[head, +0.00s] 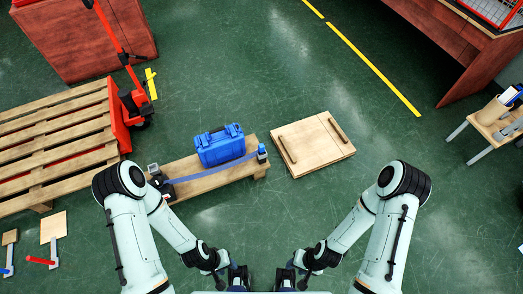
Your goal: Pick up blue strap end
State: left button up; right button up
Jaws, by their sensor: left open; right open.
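A blue strap (208,172) runs along the front of a blue case (220,146) on a low wooden platform (214,180). Its right end (262,152) meets a small blue and dark piece at the platform's right edge. Its left end meets a dark ratchet-like block (160,181). My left gripper (238,280) and my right gripper (286,280) are both at the bottom edge, close to each other, open and apart from the strap. Their fingertips are small and partly cut off by the frame.
A wooden board with two handles (313,144) lies right of the platform. A pallet (55,140) with a red pallet jack (128,105) is at the left. Small tools (40,261) lie at lower left. A stool with containers (492,122) stands at right. Green floor is clear in front.

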aim_at(262, 151)
jog(key=i+l, duration=0.1)
jog(key=i, duration=1.05)
jog(key=u, duration=0.4)
jog(key=i+l+u, duration=0.1)
jog(key=u, duration=0.3)
jog(key=i+l+u, duration=0.1)
jog(key=u, duration=0.3)
